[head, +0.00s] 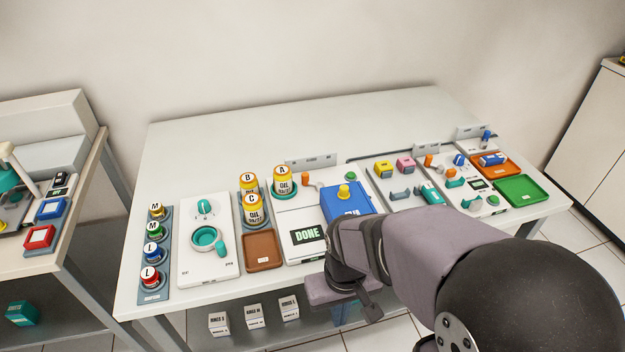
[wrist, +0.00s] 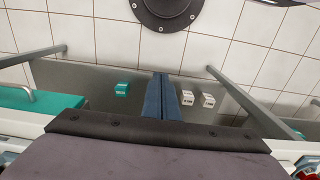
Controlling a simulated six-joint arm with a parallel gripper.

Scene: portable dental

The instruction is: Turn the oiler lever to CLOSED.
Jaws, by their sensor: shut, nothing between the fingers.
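In the head view, the station with the DONE display (head: 307,234) sits at the middle of the table's front. A small orange part (head: 306,178) stands at its back, beside the yellow-topped oil cans; I cannot tell whether this is the oiler lever or which way it is set. My gripper (head: 346,318) is at the table's front edge, pointing down, away from the station's controls. In the wrist view its blue fingers (wrist: 165,75) are shut and empty.
Orange (head: 497,164) and green (head: 522,190) trays lie right. White boxes (wrist: 208,100) are on the lower shelf. The table's back is clear.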

